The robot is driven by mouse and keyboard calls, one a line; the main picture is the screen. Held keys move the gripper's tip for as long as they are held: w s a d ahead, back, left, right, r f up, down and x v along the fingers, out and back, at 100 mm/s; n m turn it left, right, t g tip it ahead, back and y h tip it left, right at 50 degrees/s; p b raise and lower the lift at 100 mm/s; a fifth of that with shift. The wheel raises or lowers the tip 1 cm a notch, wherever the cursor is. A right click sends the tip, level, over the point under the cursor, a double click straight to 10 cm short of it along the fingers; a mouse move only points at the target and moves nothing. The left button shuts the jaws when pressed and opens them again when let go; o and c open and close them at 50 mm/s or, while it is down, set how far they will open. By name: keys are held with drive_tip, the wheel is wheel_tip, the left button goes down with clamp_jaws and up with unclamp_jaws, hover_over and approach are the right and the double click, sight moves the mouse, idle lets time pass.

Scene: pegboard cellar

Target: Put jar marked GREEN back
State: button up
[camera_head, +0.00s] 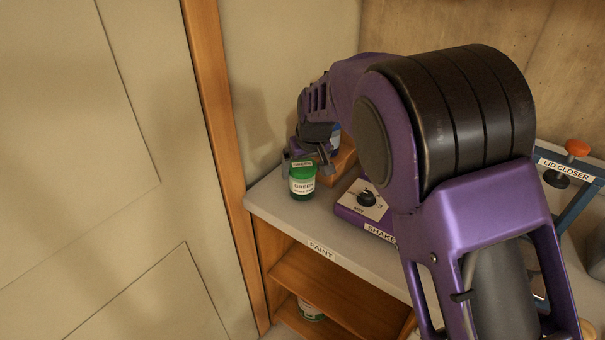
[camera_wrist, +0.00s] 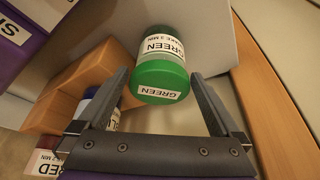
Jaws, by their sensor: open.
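The jar marked GREEN (camera_head: 302,181) has a green lid and a white label. It stands upright on the left end of the grey counter top (camera_head: 262,197), which has a PAINT label on its front edge. My gripper (camera_head: 306,160) is at the jar, behind and above it. In the wrist view the jar (camera_wrist: 161,72) shows between the two fingers of my gripper (camera_wrist: 162,85), with a gap visible on each side. The fingers are open and do not appear to touch it.
A wooden block or rack (camera_wrist: 85,88) stands beside the jar, with a jar marked RED (camera_wrist: 46,162) and a bluish one (camera_wrist: 104,112) near it. A purple shaker (camera_head: 362,205) and a LID CLOSER frame (camera_head: 570,170) are farther right. Another jar (camera_head: 310,310) sits on the lower shelf.

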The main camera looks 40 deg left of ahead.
drive_tip(key=v, duration=0.8)
drive_tip(key=shift+r, duration=0.4)
